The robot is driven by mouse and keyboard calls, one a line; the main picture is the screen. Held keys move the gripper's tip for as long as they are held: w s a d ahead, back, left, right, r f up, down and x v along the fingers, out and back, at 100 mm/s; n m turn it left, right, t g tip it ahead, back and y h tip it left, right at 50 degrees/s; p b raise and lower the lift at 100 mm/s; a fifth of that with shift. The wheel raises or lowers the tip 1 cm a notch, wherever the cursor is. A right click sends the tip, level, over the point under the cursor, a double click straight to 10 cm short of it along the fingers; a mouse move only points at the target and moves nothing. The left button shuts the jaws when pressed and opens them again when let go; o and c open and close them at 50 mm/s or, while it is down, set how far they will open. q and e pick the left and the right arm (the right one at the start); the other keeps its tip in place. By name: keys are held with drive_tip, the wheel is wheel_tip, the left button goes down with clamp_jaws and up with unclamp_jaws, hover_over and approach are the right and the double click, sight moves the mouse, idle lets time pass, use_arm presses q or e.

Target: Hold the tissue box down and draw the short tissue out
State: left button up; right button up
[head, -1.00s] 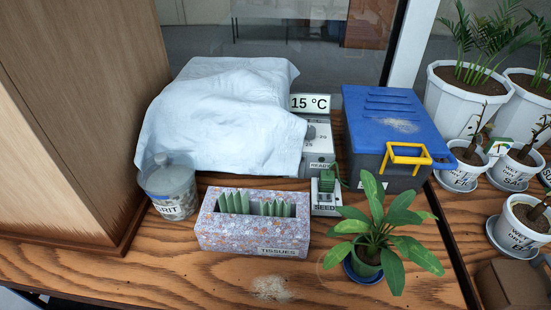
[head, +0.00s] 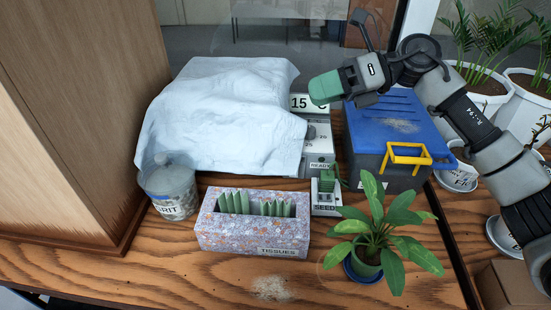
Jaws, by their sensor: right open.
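The speckled tissue box (head: 252,240), labelled TISSUES, stands on the wooden table at the front middle. Pointed green tissues stick out of its top in two groups, a left group (head: 234,202) and a right group (head: 278,209). The right group looks a little lower; I cannot single out one short tissue. My right gripper (head: 326,88), with green fingertips, is open and empty. It hangs in the air behind and to the right of the box, well apart from it. My left gripper is out of view.
A lidded grit jar (head: 171,188) stands left of the box, and a leafy potted plant (head: 375,238) right of it. Behind are a white cloth (head: 222,115), a seed holder (head: 325,195) and a blue-lidded bin (head: 395,125). The table in front is mostly clear, with spilled grains.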

drive_tip(key=s+a+f+n+h, duration=0.4)
drive_tip(key=s+a+f+h, duration=0.1)
drive_tip(key=a+h, duration=0.2)
drive_tip(key=n+t+h, duration=0.2)
drive_tip(key=t+h, duration=0.1)
drive_tip(key=h, duration=0.4)
approach(275, 202)
wheel_tip(275, 202, down, 11)
drive_tip(key=shift+w+r, duration=0.15)
drive_tip(key=shift+c, duration=0.3)
